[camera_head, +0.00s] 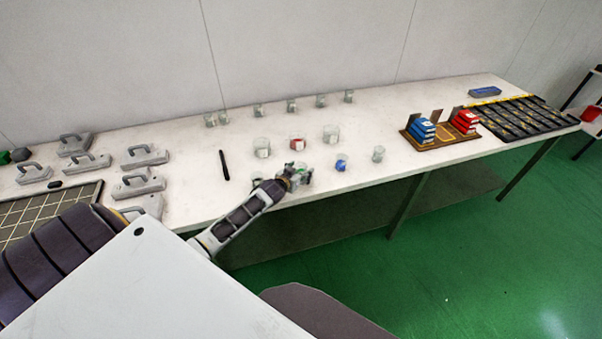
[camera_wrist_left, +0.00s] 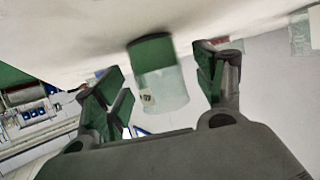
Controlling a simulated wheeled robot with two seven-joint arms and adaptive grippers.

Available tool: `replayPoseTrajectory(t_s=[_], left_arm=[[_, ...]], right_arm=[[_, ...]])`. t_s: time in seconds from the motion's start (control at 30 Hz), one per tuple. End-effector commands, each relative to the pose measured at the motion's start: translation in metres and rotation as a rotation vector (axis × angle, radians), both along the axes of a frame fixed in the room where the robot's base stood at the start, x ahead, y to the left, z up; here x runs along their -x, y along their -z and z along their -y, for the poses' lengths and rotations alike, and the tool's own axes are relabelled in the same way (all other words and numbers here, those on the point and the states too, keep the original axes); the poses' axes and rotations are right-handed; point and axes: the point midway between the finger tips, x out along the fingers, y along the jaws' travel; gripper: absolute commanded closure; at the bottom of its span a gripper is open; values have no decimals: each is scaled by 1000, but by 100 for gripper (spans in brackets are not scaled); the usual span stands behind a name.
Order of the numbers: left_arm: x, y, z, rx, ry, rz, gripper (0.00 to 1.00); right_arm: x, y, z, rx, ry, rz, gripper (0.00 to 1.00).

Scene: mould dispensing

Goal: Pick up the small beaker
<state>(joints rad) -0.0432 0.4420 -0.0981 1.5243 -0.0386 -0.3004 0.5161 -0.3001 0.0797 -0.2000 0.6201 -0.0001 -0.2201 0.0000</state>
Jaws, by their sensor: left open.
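A small clear beaker (camera_head: 305,176) stands near the front edge of the white table (camera_head: 190,185), partly hidden by my left gripper (camera_head: 291,177). In the left wrist view the beaker (camera_wrist_left: 163,75) has a small label and appears between the spread fingers of my left gripper (camera_wrist_left: 162,88). A gap shows on each side of it, so the fingers look apart from the glass. My left gripper is open and empty. My right gripper is not in view.
A beaker with blue contents (camera_head: 341,162) and a clear one (camera_head: 378,154) stand to the right. A black pen-like stick (camera_head: 224,165) lies left. Grey handled blocks (camera_head: 145,155) fill the left end.

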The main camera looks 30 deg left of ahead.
Motion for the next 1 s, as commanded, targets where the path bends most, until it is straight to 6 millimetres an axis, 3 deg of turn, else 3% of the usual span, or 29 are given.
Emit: replayPoseTrajectory(t_s=[0.7,1.0], left_arm=[[-8,4,0,-1,0,-1,31],[-8,4,0,-1,0,-1,70]], right_arm=[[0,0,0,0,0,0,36],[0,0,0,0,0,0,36]])
